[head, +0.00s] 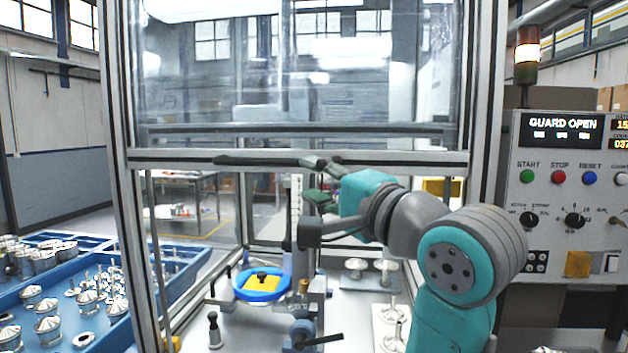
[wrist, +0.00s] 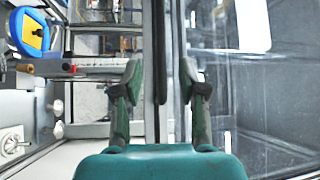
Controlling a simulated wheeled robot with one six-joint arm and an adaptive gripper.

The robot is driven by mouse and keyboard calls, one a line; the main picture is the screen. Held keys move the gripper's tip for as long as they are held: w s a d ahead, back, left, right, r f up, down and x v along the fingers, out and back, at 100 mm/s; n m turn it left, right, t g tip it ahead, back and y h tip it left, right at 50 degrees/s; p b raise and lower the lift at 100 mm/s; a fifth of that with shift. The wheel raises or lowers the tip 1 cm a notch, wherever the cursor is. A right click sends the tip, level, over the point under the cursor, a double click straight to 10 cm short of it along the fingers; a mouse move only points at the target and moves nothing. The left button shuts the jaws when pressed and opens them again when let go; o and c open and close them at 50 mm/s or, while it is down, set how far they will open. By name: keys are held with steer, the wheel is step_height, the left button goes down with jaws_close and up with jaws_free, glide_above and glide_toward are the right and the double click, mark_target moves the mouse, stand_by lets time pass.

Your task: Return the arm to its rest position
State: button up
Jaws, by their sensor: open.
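My arm (head: 470,252) reaches up from the lower right in the head view, bent toward the machine enclosure. My gripper (head: 312,180) is at the enclosure's front opening, just below the lower bar of the raised guard (head: 300,158). In the wrist view my gripper (wrist: 158,80) has its two fingers spread wide, with nothing held between them. A dark bar (wrist: 160,50) of the guard shows between and beyond the fingers. From these views I cannot tell whether a finger touches it.
Inside the enclosure are a blue ring with a yellow centre (head: 262,284), a clamp with a black handle (head: 305,335) and metal parts (head: 386,270). Blue trays of metal parts (head: 75,290) lie at left. A control panel (head: 568,190) reading "GUARD OPEN" stands at right.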

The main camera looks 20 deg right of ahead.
step_height(320, 180, down, 21)
steer(key=w+d+h, duration=0.1)
steer(key=w+h, duration=0.1)
steer(key=w, duration=0.1)
steer(key=s+f+n+h, duration=0.1)
steer(key=s+f, duration=0.2)
steer(key=f, duration=0.4)
steer(key=s+f+n+g+h, duration=0.1)
steer(key=s+f, duration=0.2)
steer(key=f, duration=0.4)
steer(key=s+f+n+h, duration=0.1)
steer(key=s+f, duration=0.2)
steer(key=f, duration=0.4)
steer(key=s+f+n+g, duration=0.1)
steer(key=s+f+n, duration=0.1)
steer(key=s+f, duration=0.55)
steer(key=s+f+n+g, duration=0.15)
steer(key=s+f, duration=0.35)
steer(key=s, duration=0.6)
steer(key=s+f+n, duration=0.1)
steer(key=s+n, duration=0.5)
steer(key=s, duration=1.2)
steer(key=shift+s+h, duration=0.2)
steer(key=shift+h, duration=0.2)
